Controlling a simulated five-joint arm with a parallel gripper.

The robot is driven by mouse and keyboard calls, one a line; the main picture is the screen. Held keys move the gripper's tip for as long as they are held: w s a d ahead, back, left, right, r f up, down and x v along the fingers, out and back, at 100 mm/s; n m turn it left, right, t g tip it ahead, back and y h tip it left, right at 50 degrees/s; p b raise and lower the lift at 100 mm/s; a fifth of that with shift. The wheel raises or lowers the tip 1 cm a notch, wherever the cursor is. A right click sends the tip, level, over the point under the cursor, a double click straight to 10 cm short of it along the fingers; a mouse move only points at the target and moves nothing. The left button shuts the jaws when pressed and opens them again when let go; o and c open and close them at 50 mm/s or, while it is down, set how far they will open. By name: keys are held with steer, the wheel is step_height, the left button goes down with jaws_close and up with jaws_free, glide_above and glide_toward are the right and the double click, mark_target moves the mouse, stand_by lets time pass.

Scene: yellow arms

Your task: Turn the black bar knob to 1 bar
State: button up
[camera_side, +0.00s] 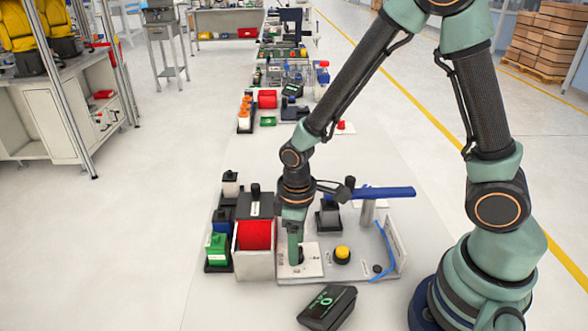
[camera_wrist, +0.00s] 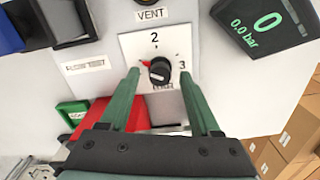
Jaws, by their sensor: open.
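The black bar knob (camera_wrist: 160,71) sits on a white dial plate (camera_wrist: 134,47) in the wrist view. The numbers 2 and 3 are readable, at the top and right, with a small red mark left of the knob. A pale line shows on the knob's face; its exact setting is unclear. My gripper (camera_wrist: 159,76) is open, its green fingers on either side of the knob with gaps visible. In the side view my gripper (camera_side: 295,243) points down over the plate (camera_side: 312,263) and largely hides the knob. The pressure display (camera_wrist: 265,25) reads 0 and 0.0 bar.
A red bin (camera_side: 256,235) stands left of the plate, with green and dark containers beyond it. A yellow button (camera_side: 342,253) is on the right. A blue-handled lever (camera_side: 385,192) stands behind. The display box (camera_side: 328,307) is in front.

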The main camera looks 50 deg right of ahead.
step_height(320, 180, up, 12)
steer(key=shift+f, duration=0.25)
stand_by(0.4)
steer(key=s+d+r+m+t, duration=0.3)
steer(key=d+r+m+t, duration=0.2)
steer(key=d+r, duration=0.3)
steer(key=shift+s+r+m+t, duration=0.25)
steer(key=shift+r+m, duration=0.35)
steer(key=shift+r, duration=0.65)
steer(key=shift+w+d, duration=0.1)
steer(key=shift+w, duration=0.05)
